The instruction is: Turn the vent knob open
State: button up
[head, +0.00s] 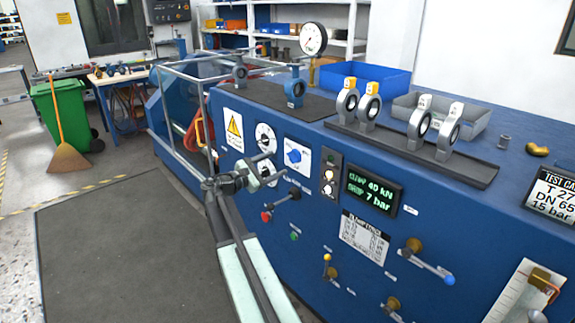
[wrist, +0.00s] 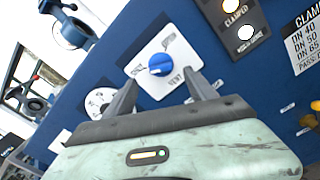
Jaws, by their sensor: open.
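The vent knob is a round blue knob (head: 294,156) on a white square plate on the blue bench's front panel. In the wrist view the knob (wrist: 160,65) sits just beyond and between my fingertips, with the word VENT printed at the plate's lower right. Another label at the left of the knob is too small to read. My gripper (head: 267,168) is open and empty in front of the panel, left of and below the knob in the head view. In the wrist view its fingers (wrist: 161,84) point toward the plate, apart from the knob.
Round dials (head: 265,138) lie left of the knob plate, and a lamp panel (head: 330,172) and lit display (head: 373,191) lie right. Butterfly valves (head: 368,107) stand on top. The dark floor mat (head: 120,250) is clear.

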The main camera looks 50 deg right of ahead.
aim_at(290, 158)
jog(key=d, duration=0.7)
jog(key=shift+s+d, duration=0.25)
jog(key=shift+s, duration=0.05)
jog(key=shift+a, duration=0.1)
jog(key=c, duration=1.4)
